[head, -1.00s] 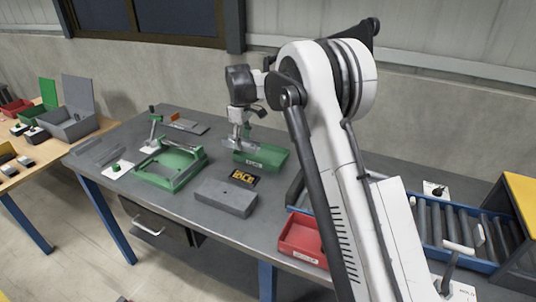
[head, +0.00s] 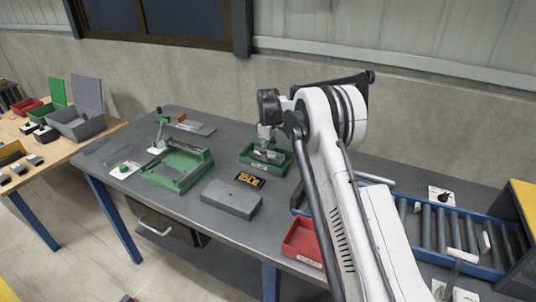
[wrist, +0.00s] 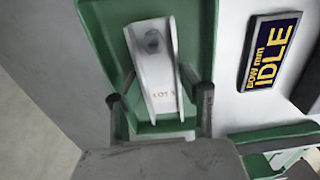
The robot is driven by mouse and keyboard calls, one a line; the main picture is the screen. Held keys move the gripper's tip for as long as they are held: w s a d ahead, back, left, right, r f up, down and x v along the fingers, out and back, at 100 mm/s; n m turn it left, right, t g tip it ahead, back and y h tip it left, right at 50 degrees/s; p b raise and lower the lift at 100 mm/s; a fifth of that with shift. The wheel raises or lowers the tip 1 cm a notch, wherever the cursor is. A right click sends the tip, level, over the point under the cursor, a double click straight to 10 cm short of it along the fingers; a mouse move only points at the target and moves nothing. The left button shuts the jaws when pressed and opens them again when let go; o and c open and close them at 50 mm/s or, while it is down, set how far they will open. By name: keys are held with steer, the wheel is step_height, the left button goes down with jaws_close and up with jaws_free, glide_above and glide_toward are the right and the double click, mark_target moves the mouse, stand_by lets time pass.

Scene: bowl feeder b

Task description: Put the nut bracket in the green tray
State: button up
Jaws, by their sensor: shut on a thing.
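In the wrist view the bracket lies within the outline of the green tray (wrist: 205,35). In the head view my gripper (head: 268,148) is low over the green tray (head: 262,166), its lower end between the tray walls. I cannot tell whether the bracket touches the tray floor.
A green fixture (head: 178,172), a grey block (head: 230,198) and an IDLE display (head: 249,180) stand left of and in front of the tray. A red tray (head: 303,240) and a roller conveyor (head: 450,228) are to the right.

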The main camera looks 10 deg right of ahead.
steer(key=shift+f, duration=0.3)
steer(key=shift+f, duration=0.2)
steer(key=o, duration=1.3)
steer(key=shift+o, duration=0.2)
steer(key=shift+r, duration=0.15)
